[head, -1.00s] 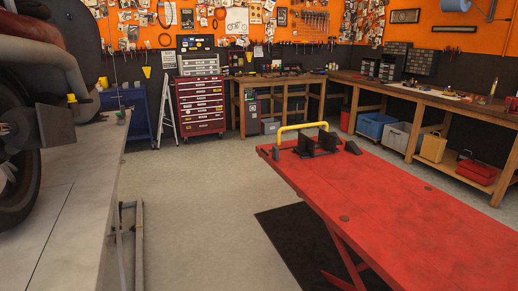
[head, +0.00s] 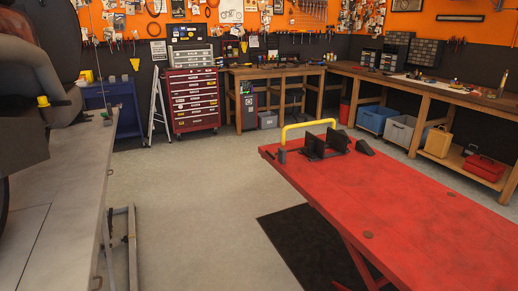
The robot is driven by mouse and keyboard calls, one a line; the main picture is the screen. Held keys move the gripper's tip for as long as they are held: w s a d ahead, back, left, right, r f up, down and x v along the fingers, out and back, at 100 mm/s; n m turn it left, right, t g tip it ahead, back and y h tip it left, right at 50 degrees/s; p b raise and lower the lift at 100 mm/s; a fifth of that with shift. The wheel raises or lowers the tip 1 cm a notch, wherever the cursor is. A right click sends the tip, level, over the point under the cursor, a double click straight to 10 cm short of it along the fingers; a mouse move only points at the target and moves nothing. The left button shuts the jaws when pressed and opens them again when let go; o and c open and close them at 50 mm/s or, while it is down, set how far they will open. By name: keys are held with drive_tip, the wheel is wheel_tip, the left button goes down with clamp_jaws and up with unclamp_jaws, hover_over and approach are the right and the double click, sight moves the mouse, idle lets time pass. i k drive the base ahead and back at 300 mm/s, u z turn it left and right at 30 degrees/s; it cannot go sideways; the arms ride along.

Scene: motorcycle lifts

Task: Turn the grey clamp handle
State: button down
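I cannot clearly make out a grey clamp handle. Another small grey-green upright fitting (head: 107,118) stands on the edge of the grey lift (head: 65,195) at left. Both are too small to tell whether they turn. My gripper is not in view, and nothing touches either fitting.
A motorcycle (head: 40,50) on the grey lift is cut off at the left. Open concrete floor (head: 195,200) lies between the lifts, with a black mat (head: 300,245) beside the red one. A red tool chest (head: 194,100) and workbenches (head: 430,95) stand behind.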

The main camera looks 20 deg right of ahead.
sight(271, 155)
drive_tip(key=i, duration=1.8)
drive_tip(key=u, duration=1.1)
drive_tip(key=k, duration=0.8)
drive_tip(key=u, duration=0.05)
